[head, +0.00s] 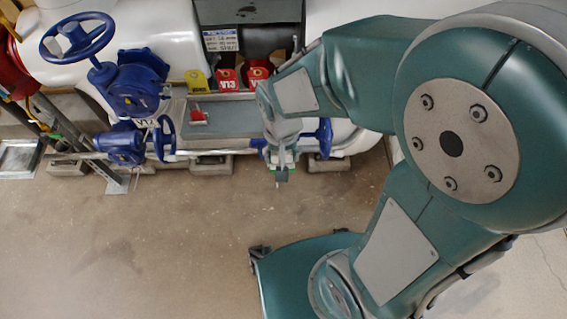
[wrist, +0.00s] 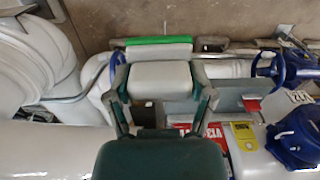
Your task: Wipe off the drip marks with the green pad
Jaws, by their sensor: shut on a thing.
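My gripper (head: 282,160) hangs above the floor in front of the pipework in the head view. In the wrist view my gripper (wrist: 160,78) has its two fingers shut on either side of a pale block with a green face, the green pad (wrist: 160,41). Only a small bit of green shows at the fingertips in the head view. I cannot make out clear drip marks in either view. The pad's wiping face is mostly turned away from the wrist camera.
Blue valves with handwheels (head: 78,38) stand at the left, by white pipes. A grey ledge (head: 215,139) with a red piece (head: 198,118) lies left of my gripper. Yellow tag (head: 197,81) and red tags (head: 228,79) hang behind. The floor (head: 130,240) in front is open.

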